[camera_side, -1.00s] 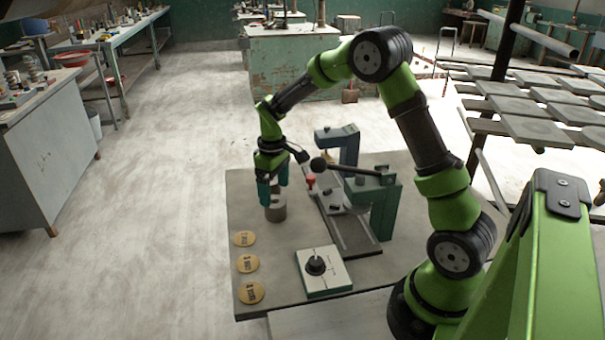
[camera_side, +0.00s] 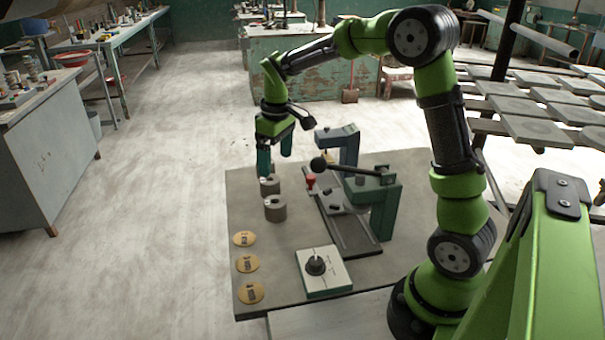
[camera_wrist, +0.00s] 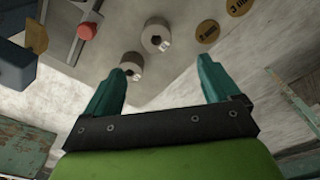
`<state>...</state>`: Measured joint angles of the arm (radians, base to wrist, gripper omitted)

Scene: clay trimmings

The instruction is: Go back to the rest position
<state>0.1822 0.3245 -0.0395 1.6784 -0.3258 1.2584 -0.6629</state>
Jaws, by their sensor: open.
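My gripper (camera_side: 276,163) is raised above the table's far left part, its teal fingers apart and nothing between them. The fingers also show spread in the wrist view (camera_wrist: 162,68). Two grey cylinders stand upright on the table (camera_side: 365,274): a nearer one (camera_side: 275,209) and one behind it (camera_side: 269,186), partly covered by a finger in the side view. In the wrist view, the nearer cylinder (camera_wrist: 157,36) is ahead of the fingers, and the other (camera_wrist: 131,67) is close beside the left fingertip. Both have a hole in the top.
A teal press-like fixture (camera_side: 385,205) with a black lever, a red knob (camera_side: 311,180) and a rail stands right of the cylinders. A control box (camera_side: 323,272) with a black dial and three labelled discs (camera_side: 247,263) lie in front. Air above the table is clear.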

